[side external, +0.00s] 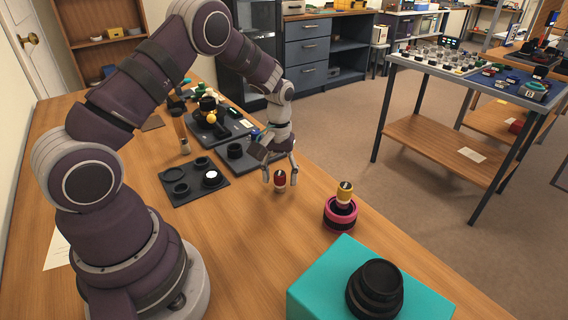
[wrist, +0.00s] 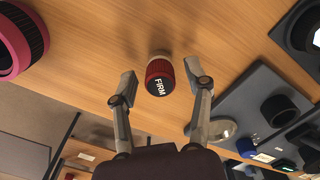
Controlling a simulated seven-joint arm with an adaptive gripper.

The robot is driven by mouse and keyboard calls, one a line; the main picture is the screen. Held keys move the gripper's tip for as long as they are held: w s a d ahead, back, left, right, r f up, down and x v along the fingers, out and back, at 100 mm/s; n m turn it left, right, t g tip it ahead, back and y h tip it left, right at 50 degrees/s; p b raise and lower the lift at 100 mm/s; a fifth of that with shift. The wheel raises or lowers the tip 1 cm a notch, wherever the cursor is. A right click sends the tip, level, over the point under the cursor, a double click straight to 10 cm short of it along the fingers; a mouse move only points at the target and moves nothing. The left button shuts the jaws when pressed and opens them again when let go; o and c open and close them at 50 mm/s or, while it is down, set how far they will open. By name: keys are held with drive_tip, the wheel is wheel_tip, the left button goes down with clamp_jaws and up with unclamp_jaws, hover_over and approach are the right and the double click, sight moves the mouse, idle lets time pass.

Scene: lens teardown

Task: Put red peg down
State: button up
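The red peg (side external: 280,179) has a light base and appears to stand upright on the bare wooden table. In the wrist view the red peg (wrist: 159,80) shows a dark top marked "FIRM". My gripper (side external: 280,180) is lowered around it, one finger on each side. In the wrist view my gripper (wrist: 162,84) is open, with a narrow gap between the peg and each fingertip.
A teal box (side external: 325,284) with a black lens part (side external: 375,289) is in front. A dark tray (side external: 183,196) with round parts lies left; bare table surrounds the red peg.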

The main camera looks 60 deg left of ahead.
sight(280, 173)
wheel_tip(280, 173, up, 12)
drive_tip(key=s+d+r+m+t, duration=0.5)
drive_tip(key=s+d+r+m, duration=0.2)
drive_tip(key=s, duration=0.6)
drive_tip(key=shift+d+m+t, duration=0.3)
drive_tip(key=shift+d+m, duration=0.7)
